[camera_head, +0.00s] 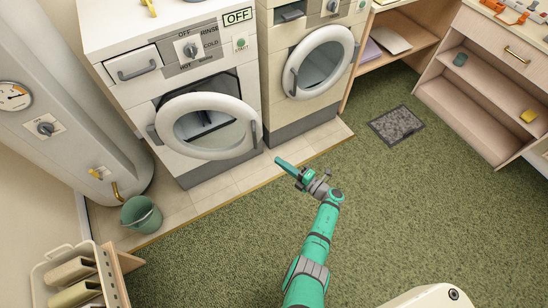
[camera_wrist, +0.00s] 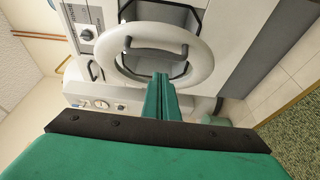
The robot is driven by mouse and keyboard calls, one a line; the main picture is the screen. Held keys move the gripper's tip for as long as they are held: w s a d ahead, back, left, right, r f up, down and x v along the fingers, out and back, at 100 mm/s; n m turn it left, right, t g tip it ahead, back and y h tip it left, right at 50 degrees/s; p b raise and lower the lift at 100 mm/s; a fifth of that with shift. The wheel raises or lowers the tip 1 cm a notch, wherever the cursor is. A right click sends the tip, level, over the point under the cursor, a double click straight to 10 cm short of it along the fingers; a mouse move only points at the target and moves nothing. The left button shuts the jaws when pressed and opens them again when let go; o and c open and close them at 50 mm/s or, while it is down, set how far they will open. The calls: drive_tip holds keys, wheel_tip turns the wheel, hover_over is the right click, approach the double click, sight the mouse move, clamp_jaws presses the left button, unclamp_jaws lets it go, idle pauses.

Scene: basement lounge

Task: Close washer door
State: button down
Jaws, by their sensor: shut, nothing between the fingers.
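The white washer (camera_head: 110,28) stands at the back left, with OFF, RINSE and COLD labels on its panel. Its round door (camera_head: 172,118) is a thick white ring with a glass middle. The door stands ajar, swung out from the front, with a dark gap above it. Its grey handle (camera_head: 253,134) is on the right side. My gripper (camera_head: 279,162) is shut and empty, in front of the machines, right of and lower than the door's handle, apart from it. In the wrist view, the shut green fingers (camera_wrist: 161,98) point toward the door ring (camera_wrist: 203,62).
A second machine (camera_head: 275,40) with a round door that looks shut stands to the right. A green bucket (camera_head: 141,214) and a water heater (camera_head: 90,140) stand at the left. Wooden shelves (camera_head: 470,95) are at the right. Green carpet around my arm is clear.

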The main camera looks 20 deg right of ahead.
drive_tip(key=m+t+h, duration=0.2)
drive_tip(key=m+h, duration=0.5)
drive_tip(key=h, duration=0.3)
approach(255, 133)
drive_tip(key=w, duration=0.6)
drive_tip(key=shift+w+d, duration=0.1)
drive_tip(key=shift+w, duration=0.1)
